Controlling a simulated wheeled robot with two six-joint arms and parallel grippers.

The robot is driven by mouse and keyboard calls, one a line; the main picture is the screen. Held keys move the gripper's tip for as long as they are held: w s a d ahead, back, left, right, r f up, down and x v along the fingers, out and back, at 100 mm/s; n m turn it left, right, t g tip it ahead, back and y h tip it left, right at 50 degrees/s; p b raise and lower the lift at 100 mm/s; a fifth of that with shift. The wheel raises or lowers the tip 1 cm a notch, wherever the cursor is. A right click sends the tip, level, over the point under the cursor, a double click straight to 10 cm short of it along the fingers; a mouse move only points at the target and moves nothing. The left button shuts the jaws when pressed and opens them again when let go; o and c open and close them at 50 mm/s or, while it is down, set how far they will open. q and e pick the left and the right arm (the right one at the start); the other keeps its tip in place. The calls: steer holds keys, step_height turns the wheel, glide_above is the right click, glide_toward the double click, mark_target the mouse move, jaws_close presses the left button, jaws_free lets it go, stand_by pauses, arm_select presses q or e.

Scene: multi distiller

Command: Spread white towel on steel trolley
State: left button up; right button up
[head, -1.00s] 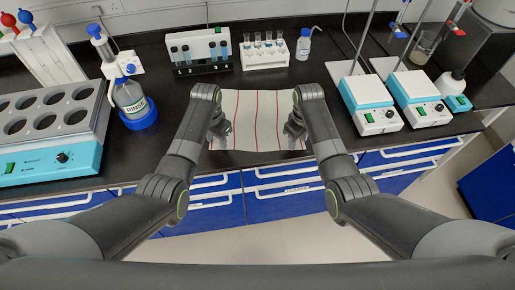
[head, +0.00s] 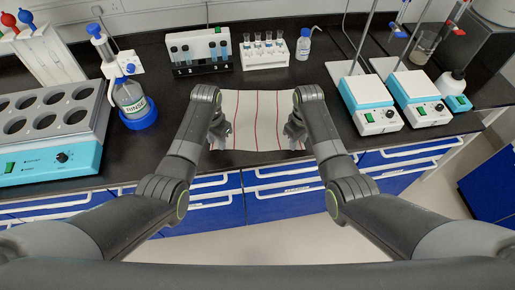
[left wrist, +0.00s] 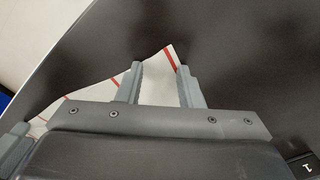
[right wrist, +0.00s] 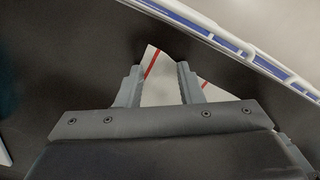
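The white towel (head: 257,120) with red stripes lies spread at the front edge of the black bench, between my two grippers. My left gripper (head: 218,135) is at its left side and my right gripper (head: 293,134) at its right side. In the left wrist view, the fingers of my left gripper (left wrist: 163,75) stand apart, with a towel corner (left wrist: 158,88) showing between them. In the right wrist view, the fingers of my right gripper (right wrist: 156,75) also stand apart, with a towel corner (right wrist: 157,88) between them. I cannot make out a steel trolley.
Tube racks (head: 264,55) stand behind the towel. Stirrer hotplates (head: 370,103) stand to the right. Blue drawers (head: 284,203) with white handles are below the bench edge.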

arm_select(q)
jaws_close()
arm_select(e)
jaws_close()
arm_select(q)
steer(key=shift+r, duration=0.15)
arm_select(e)
steer(key=shift+r, duration=0.1)
